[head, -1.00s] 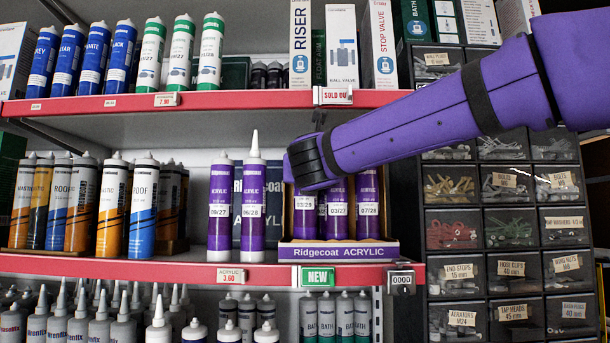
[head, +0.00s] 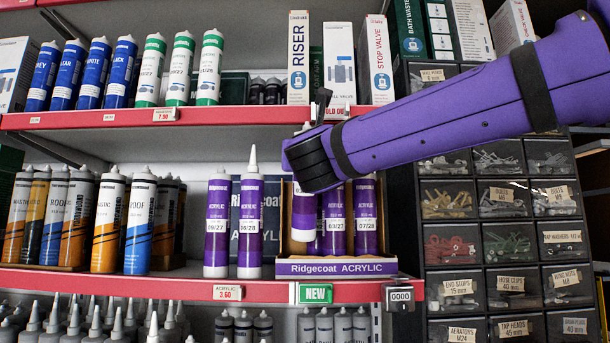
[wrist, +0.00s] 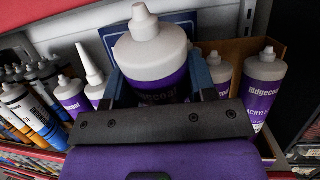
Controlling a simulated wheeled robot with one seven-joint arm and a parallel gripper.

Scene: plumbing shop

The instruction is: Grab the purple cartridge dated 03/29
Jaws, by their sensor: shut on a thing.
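My gripper (wrist: 157,82) is shut on a purple cartridge (head: 303,222) with a grey cap end, its fingers on either side of it in the wrist view (wrist: 152,58). In the head view this cartridge hangs upright at the left of the Ridgecoat Acrylic box (head: 337,268), its white base raised above the box's front edge. Its date is hidden behind my wrist now; the earlier frame shows 03/29 there. Beside it in the box stand a purple cartridge marked 03/27 (head: 336,230) and one marked 07/28 (head: 366,215).
Two purple cartridges, one with a long nozzle marked 06/28 (head: 250,225), stand left of the box. The red-edged upper shelf (head: 235,115) runs above. Orange and blue tubes (head: 139,225) stand further left. A drawer cabinet (head: 500,215) stands right.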

